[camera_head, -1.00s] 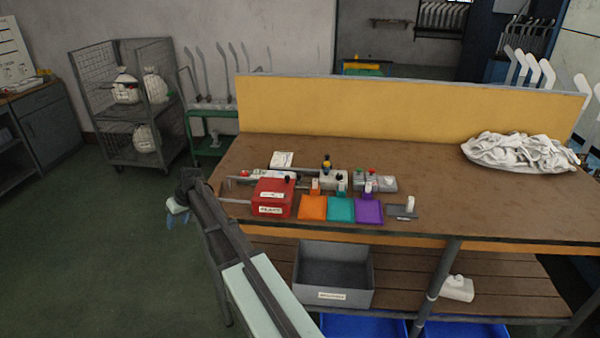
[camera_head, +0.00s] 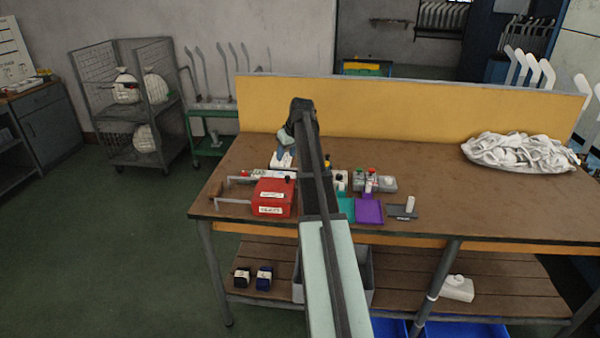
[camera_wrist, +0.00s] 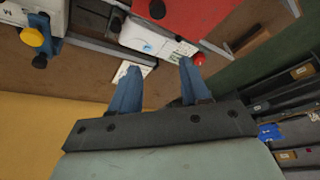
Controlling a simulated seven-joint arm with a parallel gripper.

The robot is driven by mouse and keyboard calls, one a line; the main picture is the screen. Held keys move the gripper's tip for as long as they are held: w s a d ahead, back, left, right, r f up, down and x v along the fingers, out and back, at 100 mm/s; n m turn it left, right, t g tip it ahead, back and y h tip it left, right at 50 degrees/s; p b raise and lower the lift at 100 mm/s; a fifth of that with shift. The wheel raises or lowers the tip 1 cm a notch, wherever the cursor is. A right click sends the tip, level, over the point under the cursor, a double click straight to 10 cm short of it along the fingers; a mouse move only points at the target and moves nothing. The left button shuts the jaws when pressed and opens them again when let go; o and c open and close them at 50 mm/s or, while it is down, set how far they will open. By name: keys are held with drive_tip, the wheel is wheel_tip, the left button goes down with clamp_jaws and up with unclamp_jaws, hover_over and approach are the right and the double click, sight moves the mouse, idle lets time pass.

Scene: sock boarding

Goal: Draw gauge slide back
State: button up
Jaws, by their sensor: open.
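What seems to be the gauge slide is a white labelled bar (camera_head: 262,174) with a red ball at its left end, lying just behind the red box (camera_head: 272,198). In the wrist view the white bar (camera_wrist: 152,38) and its red ball (camera_wrist: 198,59) show beside the red box (camera_wrist: 190,14). My gripper (camera_head: 283,158) hangs over the back left of the bench, behind the red box. Its two blue fingers (camera_wrist: 160,67) are open and apart, with nothing between them. The bar lies beyond the fingertips, with the ball near the right one.
A white card (camera_wrist: 130,74) lies near the left fingertip. A U-shaped metal handle (camera_head: 232,190) sticks out left of the red box. My arm hides the orange tray; teal (camera_head: 346,209) and purple (camera_head: 369,211) trays show. A yellow panel (camera_head: 430,112) bounds the bench's back.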

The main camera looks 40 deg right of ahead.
drive_tip(key=s+d+r, duration=0.2)
drive_tip(key=s+d, duration=0.3)
drive_tip(key=d, duration=0.1)
drive_tip(key=shift+m+h, duration=0.3)
drive_tip(key=shift+h, duration=0.1)
drive_tip(key=x, duration=1.4)
drive_tip(key=shift+f, duration=0.1)
drive_tip(key=shift+a, duration=0.1)
drive_tip(key=shift+c, duration=0.3)
clamp_jaws()
